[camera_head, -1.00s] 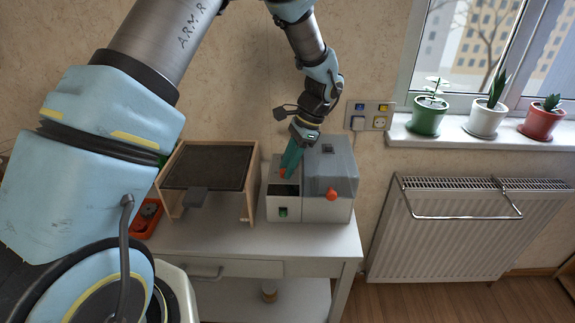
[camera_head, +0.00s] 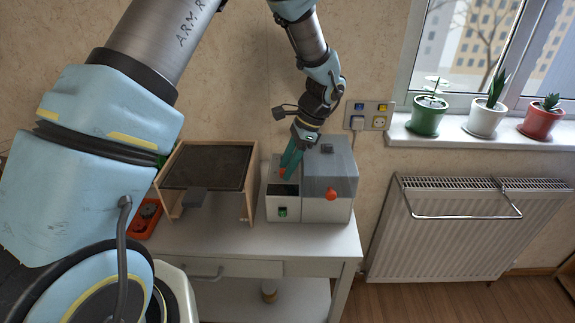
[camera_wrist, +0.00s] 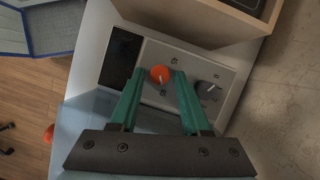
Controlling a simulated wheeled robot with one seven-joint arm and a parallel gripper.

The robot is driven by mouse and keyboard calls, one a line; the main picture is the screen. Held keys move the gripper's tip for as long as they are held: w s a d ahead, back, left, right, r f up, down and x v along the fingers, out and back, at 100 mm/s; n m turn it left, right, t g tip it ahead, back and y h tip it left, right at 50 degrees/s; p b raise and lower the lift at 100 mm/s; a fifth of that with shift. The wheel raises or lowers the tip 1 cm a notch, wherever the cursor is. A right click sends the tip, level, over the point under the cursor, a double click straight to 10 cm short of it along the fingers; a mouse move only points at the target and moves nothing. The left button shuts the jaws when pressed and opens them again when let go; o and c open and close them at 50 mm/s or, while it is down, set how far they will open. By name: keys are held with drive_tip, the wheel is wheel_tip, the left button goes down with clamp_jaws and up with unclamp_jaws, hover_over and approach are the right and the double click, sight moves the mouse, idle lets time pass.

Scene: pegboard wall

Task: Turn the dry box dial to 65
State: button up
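A white box with a grey cover (camera_head: 329,169) stands on the table, and I take it to be the dry box. Its top panel, in the wrist view, carries an orange knob (camera_wrist: 160,74) and a dark grey round dial (camera_wrist: 207,91). Any scale numbers are too small to read. My gripper (camera_head: 285,176) is over this panel. In the wrist view its two teal fingers (camera_wrist: 159,72) are apart, one on each side of the orange knob, with a gap visible at both sides. The grey dial lies just right of the right finger.
A wooden-framed box (camera_head: 252,195) with a dark top stands close left of the machine. An orange knob (camera_head: 331,194) sticks out from the machine's right front. A red-orange device (camera_head: 143,225) lies further left. The wall socket panel (camera_head: 378,116) is behind right.

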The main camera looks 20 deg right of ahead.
drive_tip(key=shift+o, duration=0.9)
drive_tip(key=shift+r, duration=0.1)
drive_tip(key=b+v, duration=0.2)
drive_tip(key=v, duration=0.8)
drive_tip(key=shift+s+d+r+b, duration=0.1)
drive_tip(key=shift+d+r+b, duration=0.1)
drive_tip(key=shift+r+b, duration=0.15)
